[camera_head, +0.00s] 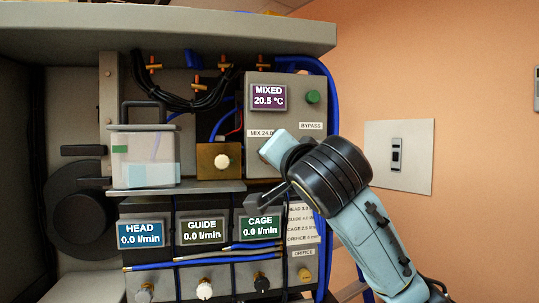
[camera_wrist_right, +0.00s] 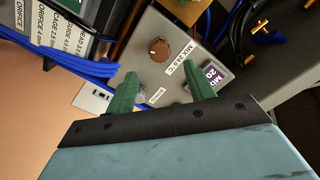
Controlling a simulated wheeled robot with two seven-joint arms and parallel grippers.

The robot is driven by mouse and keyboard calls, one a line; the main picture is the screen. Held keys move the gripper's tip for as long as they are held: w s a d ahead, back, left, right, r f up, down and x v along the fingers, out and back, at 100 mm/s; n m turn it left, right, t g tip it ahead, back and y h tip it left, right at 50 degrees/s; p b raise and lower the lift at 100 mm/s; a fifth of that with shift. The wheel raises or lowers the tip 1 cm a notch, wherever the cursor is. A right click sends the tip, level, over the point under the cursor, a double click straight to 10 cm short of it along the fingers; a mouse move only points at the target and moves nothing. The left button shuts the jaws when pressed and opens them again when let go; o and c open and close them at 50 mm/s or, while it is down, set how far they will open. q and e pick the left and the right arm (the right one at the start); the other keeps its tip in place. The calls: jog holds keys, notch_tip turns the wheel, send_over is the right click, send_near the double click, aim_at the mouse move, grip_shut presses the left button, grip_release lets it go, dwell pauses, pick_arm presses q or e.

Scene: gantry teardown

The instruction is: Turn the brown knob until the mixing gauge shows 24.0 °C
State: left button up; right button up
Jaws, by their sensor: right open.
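The mixing gauge (camera_head: 268,96) is a purple display on the grey box and reads MIXED 20.5 °C. Part of it shows in the right wrist view (camera_wrist_right: 214,74), behind a finger. The brown knob (camera_wrist_right: 159,50) is round, on the grey panel beside the MIX label (camera_wrist_right: 180,57). In the head view my right arm hides it. My right gripper (camera_head: 274,152) is in front of the lower part of the box. In the wrist view its green fingers (camera_wrist_right: 163,85) are apart and empty, with the knob beyond the gap, not between them. My left gripper is not in view.
A green button (camera_head: 313,97) and a BYPASS label (camera_head: 311,126) are on the box. Below is a panel with HEAD, GUIDE and CAGE displays (camera_head: 201,231), all 0.0 l/min, crossed by blue hoses. A clear container (camera_head: 140,165) stands on the shelf at left. A wall switch (camera_head: 397,153) is at right.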

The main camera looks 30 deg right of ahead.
jog(key=p+x, duration=0.2)
jog(key=x, duration=0.7)
jog(key=shift+w+d, duration=0.1)
jog(key=shift+w, duration=0.05)
jog(key=c, duration=1)
jog(key=shift+n, duration=0.4)
jog(key=n+p, duration=0.1)
jog(key=n, duration=0.2)
jog(key=shift+n, duration=0.4)
jog(key=n+p, duration=0.2)
jog(key=n, duration=0.1)
jog(key=shift+n, duration=0.4)
jog(key=shift+n+p, duration=0.75)
jog(key=shift+n, duration=0.15)
jog(key=shift+f, duration=0.1)
